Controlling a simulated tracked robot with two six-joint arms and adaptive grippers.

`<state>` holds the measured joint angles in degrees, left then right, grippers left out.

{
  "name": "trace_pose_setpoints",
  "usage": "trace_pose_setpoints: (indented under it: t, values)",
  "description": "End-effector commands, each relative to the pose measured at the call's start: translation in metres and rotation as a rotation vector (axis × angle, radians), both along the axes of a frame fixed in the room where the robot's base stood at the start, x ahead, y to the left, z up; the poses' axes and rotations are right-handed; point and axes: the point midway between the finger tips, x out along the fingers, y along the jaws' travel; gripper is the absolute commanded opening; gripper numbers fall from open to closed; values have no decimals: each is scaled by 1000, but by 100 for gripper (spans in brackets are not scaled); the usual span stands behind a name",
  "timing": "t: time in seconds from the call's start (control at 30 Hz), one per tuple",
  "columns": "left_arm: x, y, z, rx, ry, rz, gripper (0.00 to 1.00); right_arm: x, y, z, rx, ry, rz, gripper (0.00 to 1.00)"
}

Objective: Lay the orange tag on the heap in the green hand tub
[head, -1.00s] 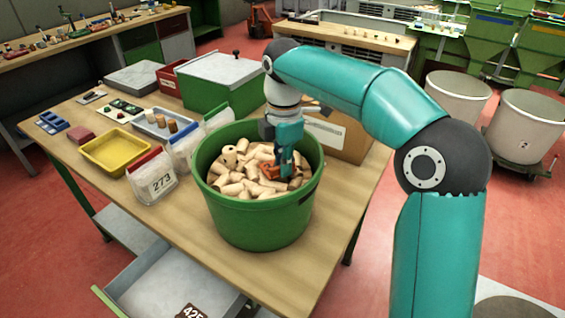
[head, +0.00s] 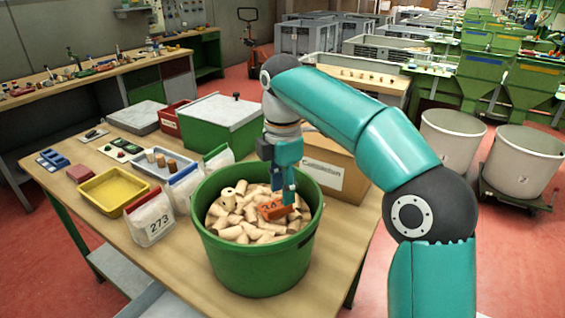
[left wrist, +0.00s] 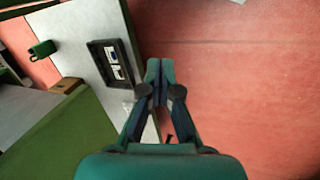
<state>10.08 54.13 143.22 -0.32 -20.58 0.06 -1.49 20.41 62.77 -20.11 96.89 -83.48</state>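The green hand tub (head: 255,272) stands on the near part of the wooden table, heaped with pale cork stoppers (head: 232,212). The orange tag (head: 271,209), with dark print, is on top of the heap, right of its middle. My right gripper (head: 287,200) points down over the tub, its fingertips at the tag's right end. One finger hides part of the other, so I cannot tell whether it is open or still touches the tag. My left gripper (left wrist: 160,68) is shut and empty in the left wrist view; it is outside the head view.
Left of the tub are a bag marked 273 (head: 151,218), a yellow tray (head: 112,190) and a grey tray with stoppers (head: 160,163). Behind are a green lidded box (head: 222,125) and a cardboard box (head: 335,165). Large pale bins (head: 523,160) stand on the right.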

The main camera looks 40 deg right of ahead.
Motion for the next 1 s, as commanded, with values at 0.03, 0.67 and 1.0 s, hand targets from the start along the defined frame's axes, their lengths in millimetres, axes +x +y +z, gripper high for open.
trace_pose_setpoints:
  t: [0.03,0.67,1.0]
  values:
    - [0,0,0,0,0,0,0,1,0,11,0,-6,0,40]
    - [0,0,0,0,0,0,0,-1,0,66,0,0,0,40]
    - [0,0,-1,0,0,0,0,-1,0,66,0,0,0,40]
